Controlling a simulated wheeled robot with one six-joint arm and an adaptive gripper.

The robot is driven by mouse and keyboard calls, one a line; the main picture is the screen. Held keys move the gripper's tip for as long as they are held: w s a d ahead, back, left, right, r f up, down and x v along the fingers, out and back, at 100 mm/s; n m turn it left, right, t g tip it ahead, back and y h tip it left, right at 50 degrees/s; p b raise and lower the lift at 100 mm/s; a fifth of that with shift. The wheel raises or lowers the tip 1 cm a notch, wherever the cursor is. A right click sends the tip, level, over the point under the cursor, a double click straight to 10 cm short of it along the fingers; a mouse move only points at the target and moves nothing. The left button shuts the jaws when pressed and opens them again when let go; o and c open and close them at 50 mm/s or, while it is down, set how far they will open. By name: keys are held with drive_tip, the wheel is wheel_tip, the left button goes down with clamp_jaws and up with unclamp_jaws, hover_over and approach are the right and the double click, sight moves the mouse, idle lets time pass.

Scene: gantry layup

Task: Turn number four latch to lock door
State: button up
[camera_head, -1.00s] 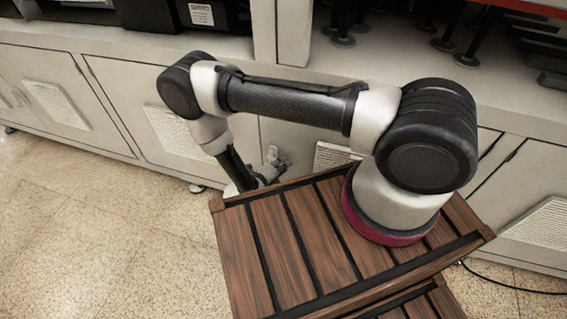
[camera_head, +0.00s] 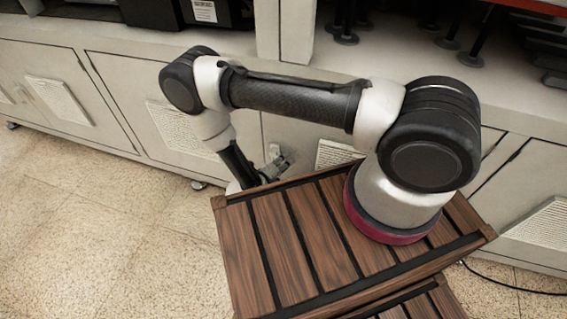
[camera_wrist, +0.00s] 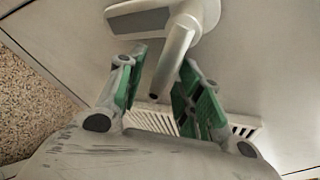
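In the wrist view my gripper (camera_wrist: 163,64) is open, its two green-padded fingers apart. A grey latch (camera_wrist: 172,52) with a rounded hub and a bent lever is mounted on a pale cabinet door (camera_wrist: 255,70). The lever's lower end reaches between my fingers, with a gap visible on both sides. A second grey arm of the latch extends left from the hub. In the head view a small pale fitting (camera_head: 274,153) shows on the cabinet front just beyond my arm's end. My fingers are mostly hidden there. No door number is readable.
A white vent grille (camera_wrist: 150,118) lies behind my fingers on the door. Other cabinet doors with vents (camera_head: 62,101) line the wall. Wooden slatted decking (camera_head: 290,240) under my arm is close to the cabinets. The speckled floor (camera_head: 110,240) at left is clear.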

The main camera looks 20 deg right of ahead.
drive_tip(key=v, duration=0.7)
drive_tip(key=shift+c, duration=0.3)
